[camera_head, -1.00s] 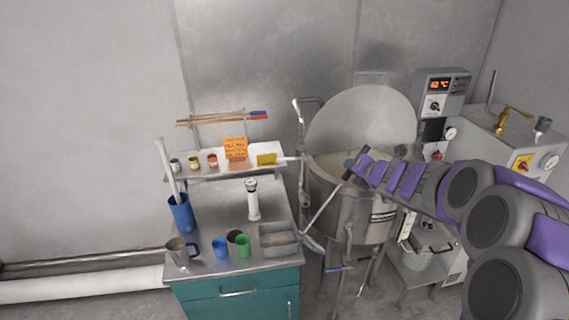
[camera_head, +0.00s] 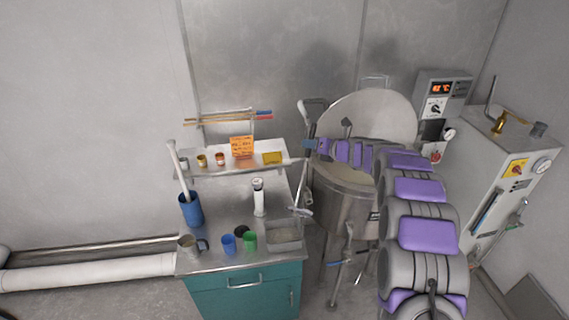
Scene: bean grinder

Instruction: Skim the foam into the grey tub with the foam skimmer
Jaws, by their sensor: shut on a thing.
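My gripper (camera_head: 309,145) is shut on the foam skimmer and sits at the left side of the big kettle, near the shelf's right end. The foam skimmer (camera_head: 301,211) hangs steeply down from it, its head near the table's right edge, just behind the grey tub in the picture. The grey tub (camera_head: 285,246) stands at the front right corner of the table, and its inside looks grey. The steel kettle (camera_head: 341,205) stands right of the table with its round lid (camera_head: 384,110) raised. My arm hides much of the kettle's opening, and I cannot see foam.
The steel table (camera_head: 222,215) also holds a blue container (camera_head: 191,210) with a long pale tool, a metal jug (camera_head: 188,245), a blue cup (camera_head: 228,244), a green cup (camera_head: 250,241) and a white cylinder (camera_head: 259,197). A shelf (camera_head: 217,170) with small cups stands behind.

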